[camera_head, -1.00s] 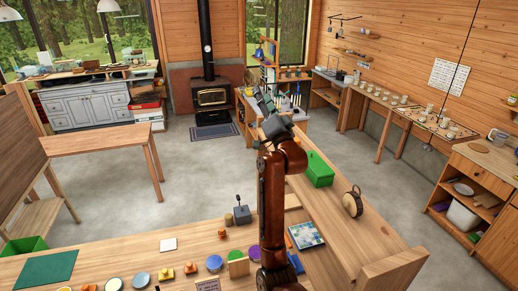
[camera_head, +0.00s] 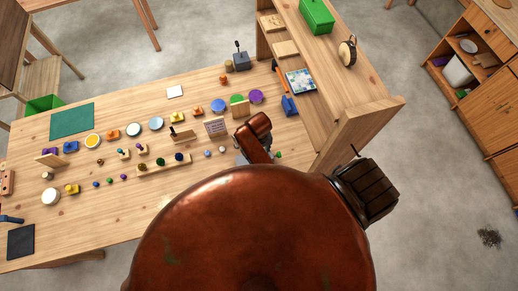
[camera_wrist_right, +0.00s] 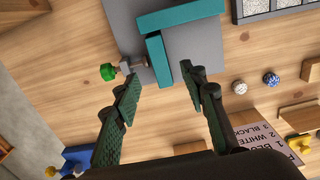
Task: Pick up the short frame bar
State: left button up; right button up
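In the right wrist view, a short teal bar (camera_wrist_right: 158,60) lies on a grey plate (camera_wrist_right: 205,42). A longer teal bar (camera_wrist_right: 180,14) lies at an angle to it, near its far end. I take the shorter one as the short frame bar. My right gripper (camera_wrist_right: 161,76) is open, with one finger on either side of the short bar's near end. I cannot tell whether the fingers touch it. In the head view my right arm hides the bars and the gripper. My left gripper is not in view.
A green-headed knob with a metal shank (camera_wrist_right: 107,72) lies close beside the left finger. A printed card (camera_wrist_right: 265,145) and small speckled balls (camera_wrist_right: 271,79) are to the right. The wooden workbench (camera_head: 120,215) holds many small parts; a raised shelf (camera_head: 335,75) stands at right.

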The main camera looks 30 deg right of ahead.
notch_tip(320, 180, down, 2)
jog(key=shift+f, duration=0.2)
jog(key=shift+w+d+f+p, duration=0.15)
jog(key=shift+f+p, duration=0.25)
jog(key=shift+f, duration=0.9)
jog(key=shift+w+f+p, duration=0.15)
jog(key=shift+f+p, duration=0.2)
jog(key=shift+f, duration=0.9)
jog(key=shift+c, duration=0.4)
grip_shut()
